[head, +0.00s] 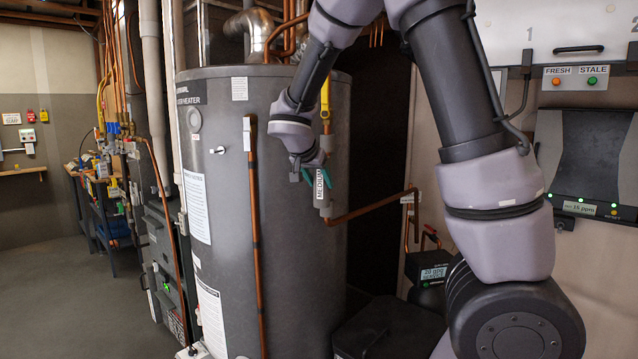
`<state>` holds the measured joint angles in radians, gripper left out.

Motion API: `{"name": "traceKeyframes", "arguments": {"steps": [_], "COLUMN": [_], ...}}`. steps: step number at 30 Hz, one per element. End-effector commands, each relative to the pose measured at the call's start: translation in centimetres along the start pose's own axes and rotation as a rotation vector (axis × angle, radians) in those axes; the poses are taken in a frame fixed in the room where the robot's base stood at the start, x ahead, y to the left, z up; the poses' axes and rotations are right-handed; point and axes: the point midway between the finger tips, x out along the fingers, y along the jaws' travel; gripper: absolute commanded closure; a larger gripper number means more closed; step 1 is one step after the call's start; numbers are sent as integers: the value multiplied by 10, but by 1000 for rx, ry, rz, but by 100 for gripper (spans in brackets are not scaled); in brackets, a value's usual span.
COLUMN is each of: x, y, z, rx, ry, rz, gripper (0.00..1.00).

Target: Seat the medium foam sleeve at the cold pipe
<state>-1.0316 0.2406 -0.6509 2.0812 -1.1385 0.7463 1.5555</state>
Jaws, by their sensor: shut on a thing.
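The medium foam sleeve (320,188) is a grey upright tube with a white "MEDIUM" label, in front of the heater's right side. My gripper (311,177), with teal fingertips, is shut on its upper part. A copper pipe with a yellow valve handle (325,98) comes down from above, behind my gripper. A copper pipe (372,207) leaves the sleeve's lower end towards the right. No readable label marks either as the cold pipe. I cannot tell whether the sleeve is around the pipe or just in front of it.
The large grey water heater (225,150) stands behind my gripper. A thin copper pipe (255,240) runs down its front. A black box (385,330) is on the floor at its right. A panel with FRESH and STALE lights (575,78) is at right. The floor at left (60,300) is clear.

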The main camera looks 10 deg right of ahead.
Motion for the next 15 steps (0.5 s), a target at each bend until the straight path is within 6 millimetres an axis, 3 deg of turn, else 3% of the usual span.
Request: {"name": "traceKeyframes", "arguments": {"steps": [15], "x": [28], "y": [-7], "z": [-27], "rx": [1], "ry": [0], "rz": [0], "gripper": [100]}}
